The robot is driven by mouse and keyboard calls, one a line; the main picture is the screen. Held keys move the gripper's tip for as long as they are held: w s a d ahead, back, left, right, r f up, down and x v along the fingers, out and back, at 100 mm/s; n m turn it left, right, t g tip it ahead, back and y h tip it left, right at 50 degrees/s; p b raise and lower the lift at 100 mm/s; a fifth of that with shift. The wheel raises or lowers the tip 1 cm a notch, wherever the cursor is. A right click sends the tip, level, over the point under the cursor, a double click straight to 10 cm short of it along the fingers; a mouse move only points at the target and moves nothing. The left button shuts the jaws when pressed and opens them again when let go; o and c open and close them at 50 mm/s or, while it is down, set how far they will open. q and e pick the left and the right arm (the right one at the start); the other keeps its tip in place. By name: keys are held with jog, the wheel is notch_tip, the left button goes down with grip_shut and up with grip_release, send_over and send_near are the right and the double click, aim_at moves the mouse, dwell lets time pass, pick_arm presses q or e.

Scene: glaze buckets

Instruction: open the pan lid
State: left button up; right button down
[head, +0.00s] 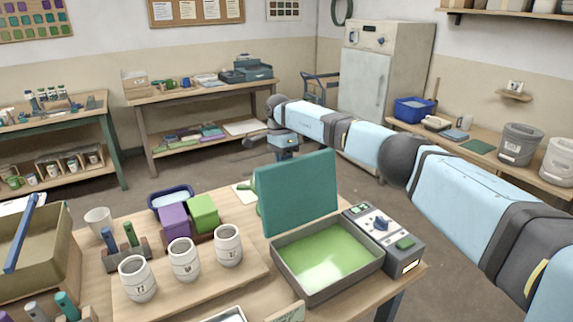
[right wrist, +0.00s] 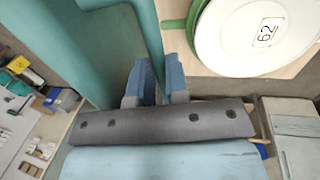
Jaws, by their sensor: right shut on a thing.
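The pan (head: 372,262) is a grey rectangular tray holding bright green glaze, at the front right of the table in the head view. Its teal lid (head: 297,192) stands raised and nearly upright at the pan's back edge, so the pan is uncovered. My right arm reaches in from the right and its gripper end is behind the lid's top. In the right wrist view the lid (right wrist: 75,40) fills the left side, and my right gripper (right wrist: 161,82) is shut on it; the exact grip point is hard to see. My left gripper is not in view.
A grey control box (head: 381,235) adjoins the pan's right side. Several white cups (head: 184,262), purple (head: 174,219) and green (head: 203,213) blocks stand to the left. A white disc marked 62 (right wrist: 245,35) shows near my right gripper.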

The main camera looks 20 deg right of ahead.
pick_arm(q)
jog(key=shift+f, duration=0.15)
pick_arm(e)
jog(key=shift+w+a+f, duration=0.1)
jog(key=shift+f, duration=0.1)
jog(key=c, duration=1.3)
grip_release()
jog(key=shift+w+f, duration=0.15)
jog(key=shift+w, duration=0.05)
jog(key=shift+o, duration=0.9)
jog(key=shift+w+a+f, duration=0.1)
jog(key=shift+w+f, duration=0.25)
jog(key=shift+w, duration=0.05)
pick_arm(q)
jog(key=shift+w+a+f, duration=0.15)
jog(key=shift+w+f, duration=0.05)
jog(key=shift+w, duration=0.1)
pick_arm(e)
jog(key=shift+r, duration=0.15)
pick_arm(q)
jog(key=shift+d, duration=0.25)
pick_arm(e)
jog(key=shift+r, duration=0.15)
